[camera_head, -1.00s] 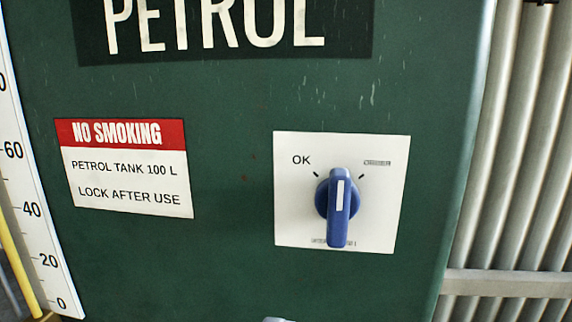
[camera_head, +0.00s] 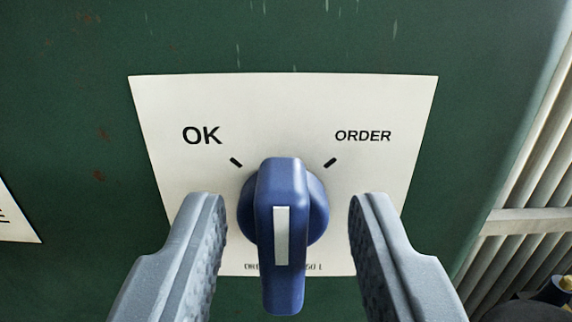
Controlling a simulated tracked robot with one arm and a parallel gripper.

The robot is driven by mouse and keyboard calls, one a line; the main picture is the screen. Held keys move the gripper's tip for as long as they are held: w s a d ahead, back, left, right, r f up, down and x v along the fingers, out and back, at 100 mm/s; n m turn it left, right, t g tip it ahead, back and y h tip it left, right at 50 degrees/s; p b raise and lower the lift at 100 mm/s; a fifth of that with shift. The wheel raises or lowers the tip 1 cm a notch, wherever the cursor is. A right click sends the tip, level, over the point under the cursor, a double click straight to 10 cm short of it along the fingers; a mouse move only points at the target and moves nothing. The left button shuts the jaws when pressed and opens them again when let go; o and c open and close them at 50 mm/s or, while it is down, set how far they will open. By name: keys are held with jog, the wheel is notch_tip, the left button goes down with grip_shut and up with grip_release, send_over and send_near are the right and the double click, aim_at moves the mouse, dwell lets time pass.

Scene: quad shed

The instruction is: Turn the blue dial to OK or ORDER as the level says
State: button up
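The blue dial (camera_head: 283,190) sits on a white plate (camera_head: 285,105) fixed to the green tank. Its grip bar stands upright in the picture, with a white line on it. The plate reads OK with a tick mark at upper left and ORDER with a tick mark at upper right. The bar points at neither mark. Small print at the plate's bottom is partly hidden behind the dial. My gripper (camera_head: 287,215) is open, one finger on each side of the dial, with gaps between. The level scale is out of view now.
The green tank wall (camera_head: 70,60) surrounds the plate. The edge of another white sign (camera_head: 15,215) shows at far left. Pale corrugated panelling (camera_head: 535,160) with a rail is at right. A dark object with some yellow is at lower right.

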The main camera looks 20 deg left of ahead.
jog(key=shift+w+a, duration=0.2)
jog(key=shift+w, duration=0.35)
jog(key=shift+c, duration=0.3)
jog(key=c, duration=0.6)
jog(key=shift+f, duration=0.1)
jog(key=shift+c, duration=0.3)
jog(key=shift+f+n, duration=0.1)
jog(key=shift+n, duration=0.5)
jog(key=n, duration=0.2)
jog(key=n+b, duration=0.1)
jog(key=shift+s+a+f+n, duration=0.15)
jog(key=shift+a+n, duration=0.1)
jog(key=shift+n, duration=0.15)
jog(key=shift+s+a+f+n+b, duration=0.15)
jog(key=shift+n+b, duration=0.25)
jog(key=shift+n, duration=0.6)
jog(key=shift+w+a+f+n+b, duration=0.1)
jog(key=shift+n+b, duration=0.25)
jog(key=shift+n, duration=0.65)
